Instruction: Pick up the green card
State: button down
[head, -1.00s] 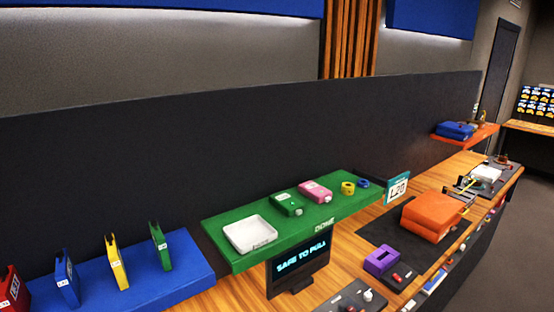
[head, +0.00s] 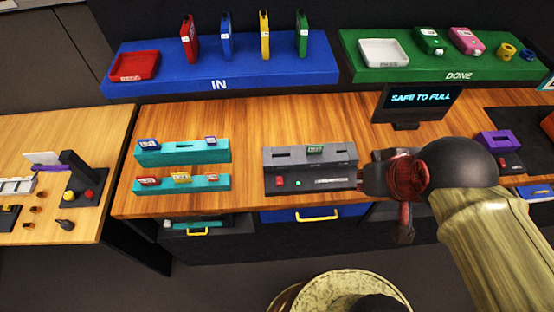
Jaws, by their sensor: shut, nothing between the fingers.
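A small green card (head: 315,149) with a pale label stands in a slot on top of the grey panel (head: 290,168), right of the panel's middle. The panel's front has a red button, a green button and a pale strip. My gripper (head: 366,178) is shut and empty at the panel's right end, right of the card and lower in the picture. I cannot tell whether it touches the panel. The arm comes in from the right and hides part of the table there.
Left of the panel, teal racks (head: 165,154) hold several small coloured cards. Behind, a blue IN shelf (head: 130,88) holds a red tray and upright folders, one green (head: 302,34). A monitor (head: 419,100) reading "SAFE TO PULL" stands behind my arm. Bare wood lies behind the panel.

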aim_at(310, 150)
jog(key=u, duration=0.2)
jog(key=i+l+u, duration=0.2)
jog(key=i+l, duration=0.2)
jog(key=l, duration=0.25)
jog(key=u, duration=1.35)
